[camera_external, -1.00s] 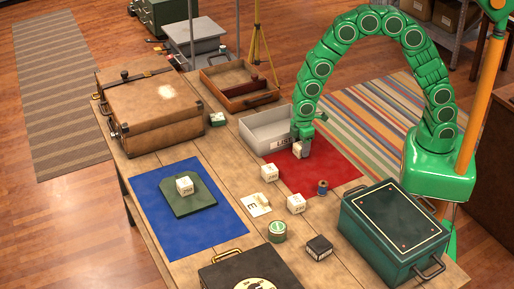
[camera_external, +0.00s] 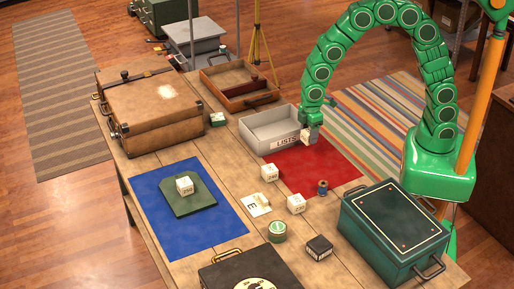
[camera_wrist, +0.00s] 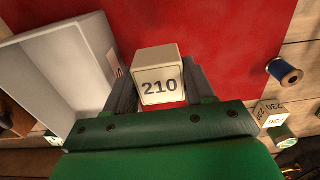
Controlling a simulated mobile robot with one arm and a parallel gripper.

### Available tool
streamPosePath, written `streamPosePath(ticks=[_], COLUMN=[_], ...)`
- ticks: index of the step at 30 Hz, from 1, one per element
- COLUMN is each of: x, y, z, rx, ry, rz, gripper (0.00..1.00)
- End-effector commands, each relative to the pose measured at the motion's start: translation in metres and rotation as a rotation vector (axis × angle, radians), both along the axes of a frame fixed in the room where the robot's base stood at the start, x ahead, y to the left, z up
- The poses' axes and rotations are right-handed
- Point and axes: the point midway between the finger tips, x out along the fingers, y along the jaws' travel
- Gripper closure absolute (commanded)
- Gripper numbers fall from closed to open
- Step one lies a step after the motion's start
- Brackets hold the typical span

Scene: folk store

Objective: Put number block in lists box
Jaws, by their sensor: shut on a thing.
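My gripper (camera_external: 308,128) is shut on a white number block (camera_external: 311,136) above the far edge of the red mat (camera_external: 305,168). In the wrist view the block (camera_wrist: 160,75) shows "210" and sits between the fingers of my gripper (camera_wrist: 162,88). The grey open-topped lists box (camera_external: 255,126), with a "LISTS" label on its front, is just left of the block. The box also shows at the left in the wrist view (camera_wrist: 68,62), and its visible floor is bare.
More white number blocks stand on the table (camera_external: 270,173) (camera_external: 296,204), and one (camera_external: 184,186) is on a green board on the blue mat. A blue spool (camera_external: 322,187) stands by the red mat. A brown tray (camera_external: 232,84) lies behind the box, and a green chest (camera_external: 395,235) is front right.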

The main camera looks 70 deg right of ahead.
Motion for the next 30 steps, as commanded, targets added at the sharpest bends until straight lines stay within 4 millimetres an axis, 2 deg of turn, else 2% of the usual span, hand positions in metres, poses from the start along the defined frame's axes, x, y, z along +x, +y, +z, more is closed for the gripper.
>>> streamPosePath(ticks=[7, 18, 30], x=[-0.024, -0.074, -0.106], y=[-0.006, -0.018, -0.026], z=[0.029, 0.051, 0.065], rx=[0.000, -0.001, -0.001], ry=[-0.001, 0.001, 0.001], rz=[0.001, 0.001, 0.000], gripper=[0.81, 0.81, 0.81])
